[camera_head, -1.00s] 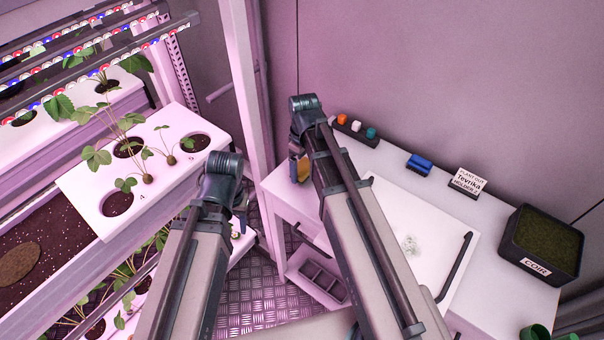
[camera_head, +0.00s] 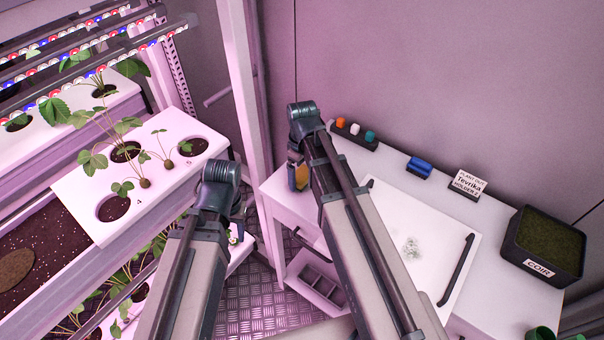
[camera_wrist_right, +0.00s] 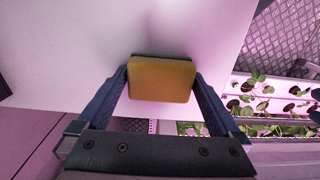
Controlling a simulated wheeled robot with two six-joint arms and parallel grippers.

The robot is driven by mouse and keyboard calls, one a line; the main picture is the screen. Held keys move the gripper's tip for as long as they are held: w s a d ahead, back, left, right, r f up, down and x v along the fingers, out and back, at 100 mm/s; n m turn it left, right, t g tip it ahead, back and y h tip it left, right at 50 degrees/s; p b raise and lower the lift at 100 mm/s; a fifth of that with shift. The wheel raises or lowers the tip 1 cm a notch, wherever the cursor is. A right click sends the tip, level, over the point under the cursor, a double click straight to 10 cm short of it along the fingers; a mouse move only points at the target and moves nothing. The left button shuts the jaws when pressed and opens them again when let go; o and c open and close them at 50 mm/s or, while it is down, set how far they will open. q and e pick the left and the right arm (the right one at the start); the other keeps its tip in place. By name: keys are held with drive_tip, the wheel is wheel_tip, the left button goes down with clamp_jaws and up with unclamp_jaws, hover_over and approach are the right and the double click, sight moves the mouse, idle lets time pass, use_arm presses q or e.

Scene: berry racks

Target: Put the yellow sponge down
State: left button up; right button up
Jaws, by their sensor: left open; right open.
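The yellow sponge (camera_wrist_right: 161,80) lies between the fingers of my right gripper (camera_wrist_right: 161,84) in the right wrist view, over or on the white table top near its edge. The fingers are open and stand close at both sides of it; whether they touch it is hard to tell. In the head view, only a small part of the sponge (camera_head: 301,176) shows beside my right gripper (camera_head: 295,176), at the table's left end. My left gripper (camera_head: 238,222) hangs at the lower centre-left, mostly hidden by its own arm, open, with nothing seen in it.
The white table (camera_head: 400,165) carries a small rack of coloured caps (camera_head: 354,133), a blue block (camera_head: 419,167), a sign (camera_head: 467,184), a tray (camera_head: 410,220) and a coir box (camera_head: 543,243). A plant rack (camera_head: 160,170) stands left. A post (camera_head: 245,110) stands between.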

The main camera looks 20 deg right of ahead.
sight(302, 173)
wheel_tip(302, 173, up, 12)
drive_tip(key=p, duration=1.2)
drive_tip(key=s+a+m+h, duration=0.1)
drive_tip(key=s+a+m, duration=0.2)
drive_tip(key=s+a, duration=0.7)
drive_tip(key=s, duration=0.4)
drive_tip(key=shift+s+a+m, duration=0.15)
drive_tip(key=shift+a+m, duration=0.1)
drive_tip(key=shift+m, duration=0.15)
wheel_tip(302, 173, down, 5)
drive_tip(key=b, duration=0.5)
drive_tip(key=shift+f+b, duration=0.15)
drive_tip(key=shift+b, duration=0.25)
drive_tip(key=shift+c, duration=0.2)
